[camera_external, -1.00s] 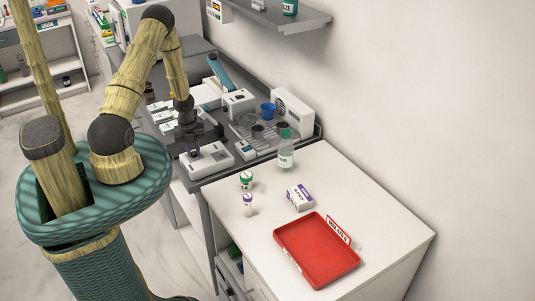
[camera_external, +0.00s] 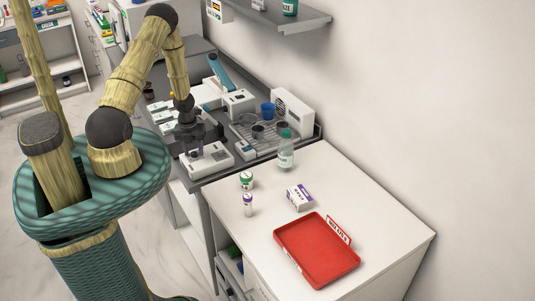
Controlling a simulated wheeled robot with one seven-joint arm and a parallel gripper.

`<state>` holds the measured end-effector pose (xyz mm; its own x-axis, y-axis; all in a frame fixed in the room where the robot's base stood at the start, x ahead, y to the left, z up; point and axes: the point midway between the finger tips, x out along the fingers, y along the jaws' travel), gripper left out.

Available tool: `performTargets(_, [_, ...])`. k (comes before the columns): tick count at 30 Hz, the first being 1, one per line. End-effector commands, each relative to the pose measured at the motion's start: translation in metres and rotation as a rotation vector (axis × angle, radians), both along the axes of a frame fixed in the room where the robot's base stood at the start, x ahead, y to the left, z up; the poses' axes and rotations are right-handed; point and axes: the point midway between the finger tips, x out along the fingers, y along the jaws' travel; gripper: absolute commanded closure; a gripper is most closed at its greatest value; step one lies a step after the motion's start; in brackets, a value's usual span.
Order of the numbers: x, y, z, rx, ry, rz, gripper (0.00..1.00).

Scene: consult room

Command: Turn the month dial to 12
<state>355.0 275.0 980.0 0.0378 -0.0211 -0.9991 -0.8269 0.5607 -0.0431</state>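My gripper (camera_external: 196,143) points down over a low white device (camera_external: 208,161) at the front of the grey bench. Small purple-tinted parts show between or just behind the fingers. I cannot tell whether the fingers touch the device or are open or shut. No dial or month numbers can be read at this size; any dial on this device is hidden or too small to make out.
Bench items crowd close by: a small white box (camera_external: 245,150), a blue cup (camera_external: 268,110), a white upright unit (camera_external: 293,112) and a clear bottle (camera_external: 286,156). A red tray (camera_external: 317,249), a purple-white carton (camera_external: 299,197) and two small bottles stand on the white counter (camera_external: 385,235).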

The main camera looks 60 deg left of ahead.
Motion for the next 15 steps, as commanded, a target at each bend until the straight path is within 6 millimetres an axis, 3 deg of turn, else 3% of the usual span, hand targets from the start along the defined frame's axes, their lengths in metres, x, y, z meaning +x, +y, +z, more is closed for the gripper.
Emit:
performTargets(9, [-0.001,-0.001,0.001,-0.003,0.002,0.001,0.57])
performTargets(15, [-0.001,0.0,0.019,-0.003,0.0,0.005,0.57])
